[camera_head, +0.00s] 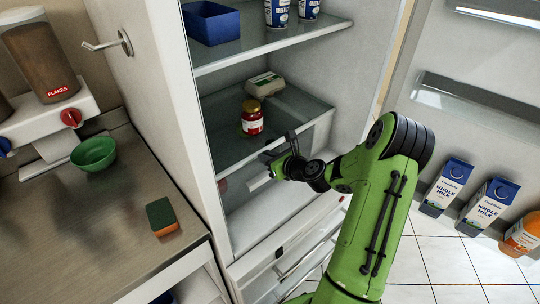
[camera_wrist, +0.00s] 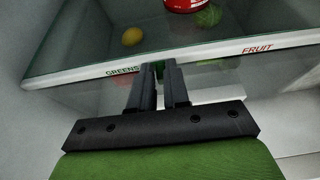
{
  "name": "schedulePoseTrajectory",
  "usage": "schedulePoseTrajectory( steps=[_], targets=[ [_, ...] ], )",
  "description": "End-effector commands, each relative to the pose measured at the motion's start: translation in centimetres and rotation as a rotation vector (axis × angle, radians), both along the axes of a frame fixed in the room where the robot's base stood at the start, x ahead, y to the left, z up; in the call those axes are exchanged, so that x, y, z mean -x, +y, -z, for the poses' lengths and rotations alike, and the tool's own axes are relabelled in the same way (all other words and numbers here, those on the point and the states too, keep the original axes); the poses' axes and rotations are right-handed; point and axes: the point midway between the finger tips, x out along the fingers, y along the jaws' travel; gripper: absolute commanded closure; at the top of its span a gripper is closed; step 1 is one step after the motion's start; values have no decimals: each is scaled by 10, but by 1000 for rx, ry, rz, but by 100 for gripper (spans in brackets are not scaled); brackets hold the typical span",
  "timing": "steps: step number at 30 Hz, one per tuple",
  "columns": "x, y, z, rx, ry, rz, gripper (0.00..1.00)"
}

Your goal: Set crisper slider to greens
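The crisper's front rail in the wrist view (camera_wrist: 70,78) is a pale strip with the word GREENS in green at its left and FRUIT in red at its right. A small dark green slider knob (camera_wrist: 158,67) shows on the rail just right of the word GREENS, partly hidden by my fingertips. My gripper (camera_wrist: 160,72) has its fingers close together, with the knob in the narrow gap between the tips. In the head view my gripper (camera_head: 274,162) is at the front of the fridge drawer area, and the slider is hidden there.
A jar with a red label (camera_head: 252,120) and an egg carton (camera_head: 264,84) stand on the glass above the crisper. A yellow round item (camera_wrist: 132,36) lies behind the rail. The open fridge door (camera_head: 470,100) with milk cartons (camera_head: 447,185) is at right, the counter at left.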

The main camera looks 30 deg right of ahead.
Motion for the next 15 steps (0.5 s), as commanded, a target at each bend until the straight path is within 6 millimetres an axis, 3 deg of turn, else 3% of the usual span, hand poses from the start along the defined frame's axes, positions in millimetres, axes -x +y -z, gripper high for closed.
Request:
schedulePoseTrajectory(
  steps=[1,5,15],
  targets=[
    [0,4,1,-6,4,-8,78],
    [0,3,1,-5,3,-5,62],
    [7,-1,-3,-2,2,-1,62]
  ],
)
